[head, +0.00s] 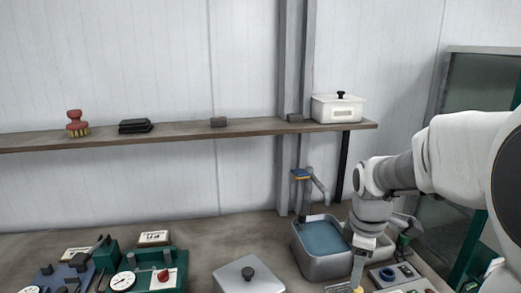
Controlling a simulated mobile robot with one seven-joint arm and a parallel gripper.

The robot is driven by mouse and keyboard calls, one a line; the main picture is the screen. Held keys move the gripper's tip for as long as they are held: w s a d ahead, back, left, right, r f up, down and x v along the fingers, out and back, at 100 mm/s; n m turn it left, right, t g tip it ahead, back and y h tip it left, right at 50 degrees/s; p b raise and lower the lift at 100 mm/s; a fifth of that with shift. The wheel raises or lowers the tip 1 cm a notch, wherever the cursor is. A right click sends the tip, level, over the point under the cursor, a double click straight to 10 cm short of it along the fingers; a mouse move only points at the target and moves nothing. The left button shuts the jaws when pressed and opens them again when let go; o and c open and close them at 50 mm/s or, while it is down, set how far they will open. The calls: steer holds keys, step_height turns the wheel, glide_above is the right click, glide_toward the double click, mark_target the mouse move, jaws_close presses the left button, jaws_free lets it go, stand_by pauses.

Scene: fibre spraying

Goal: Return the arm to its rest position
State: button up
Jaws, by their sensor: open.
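My white and grey arm (455,150) reaches in from the right edge and bends down at the wrist. My gripper (358,278) points down at the bottom of the picture, just right of the water-filled metal basin (312,268). It is open. Its fingertips are small and close to the lower edge, so I cannot tell whether they touch anything. I see no object held in it.
A control box (397,278) stands close right of my gripper. A lidded metal box (248,276) and green gauge unit (168,268) stand left. A tap (318,188) rises behind the basin. A wall shelf (180,136) holds a brush (76,124) and a white lidded container (338,109).

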steer(key=s+a+r+m+t, duration=0.2)
steer(key=s+a+r+m, duration=0.1)
steer(key=s+m, duration=0.3)
steer(key=s+a+r+m+t, duration=0.2)
steer(key=s+a+r+m, duration=0.2)
steer(key=s, duration=0.6)
steer(key=shift+r+m+y, duration=0.4)
steer(key=shift+r+m, duration=0.15)
steer(key=shift+m, duration=0.85)
